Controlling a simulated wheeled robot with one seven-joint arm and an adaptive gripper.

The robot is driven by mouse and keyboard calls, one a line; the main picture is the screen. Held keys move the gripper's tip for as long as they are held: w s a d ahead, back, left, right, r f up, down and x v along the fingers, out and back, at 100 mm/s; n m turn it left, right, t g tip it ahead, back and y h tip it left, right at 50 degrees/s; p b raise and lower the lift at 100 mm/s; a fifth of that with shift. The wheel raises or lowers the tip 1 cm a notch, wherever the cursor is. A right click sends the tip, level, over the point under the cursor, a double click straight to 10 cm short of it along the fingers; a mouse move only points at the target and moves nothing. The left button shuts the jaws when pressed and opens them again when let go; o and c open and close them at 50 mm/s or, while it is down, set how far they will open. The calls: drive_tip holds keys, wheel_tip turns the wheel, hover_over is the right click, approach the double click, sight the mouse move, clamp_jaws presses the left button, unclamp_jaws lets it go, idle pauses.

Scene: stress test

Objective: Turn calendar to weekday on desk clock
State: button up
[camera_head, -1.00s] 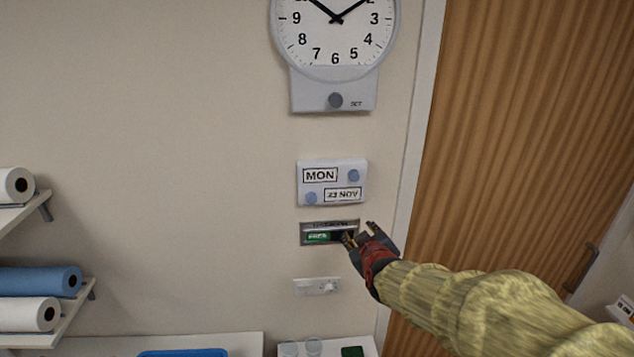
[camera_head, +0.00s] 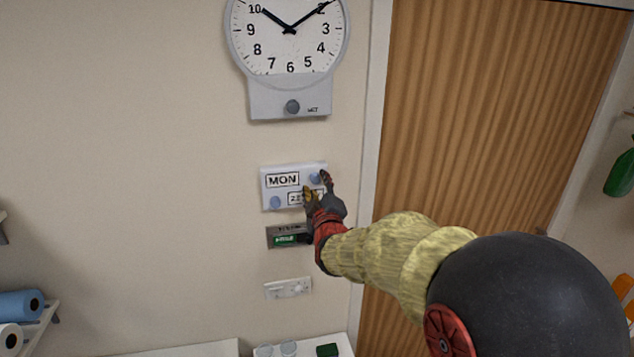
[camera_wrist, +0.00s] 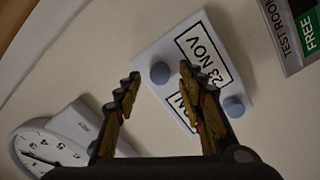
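The wall calendar (camera_head: 268,190) is a light grey plate below the round clock (camera_head: 290,35). It reads MON at upper left, with a partly covered date at lower right. One blue knob (camera_head: 316,179) is at its upper right and another (camera_head: 275,202) at its lower left. In the wrist view the calendar (camera_wrist: 180,45) shows 23 NOV and a partly hidden weekday. My gripper (camera_head: 317,184) is open in front of the calendar's right side. In the wrist view the upper-right knob (camera_wrist: 160,73) shows between the spread fingertips (camera_wrist: 160,78); I cannot tell whether they touch it.
A sliding sign (camera_head: 287,239) reading FREE is just below the calendar, and a white switch plate (camera_head: 288,288) below that. The clock has a SET knob (camera_head: 292,107). A wooden door (camera_head: 470,100) is to the right. Shelves with rolls (camera_head: 18,305) are at lower left.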

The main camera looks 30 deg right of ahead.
drive_tip(key=shift+w+d, duration=0.25)
drive_tip(key=shift+w, duration=0.3)
drive_tip(key=c, duration=0.3)
drive_tip(key=shift+s, duration=0.1)
clamp_jaws()
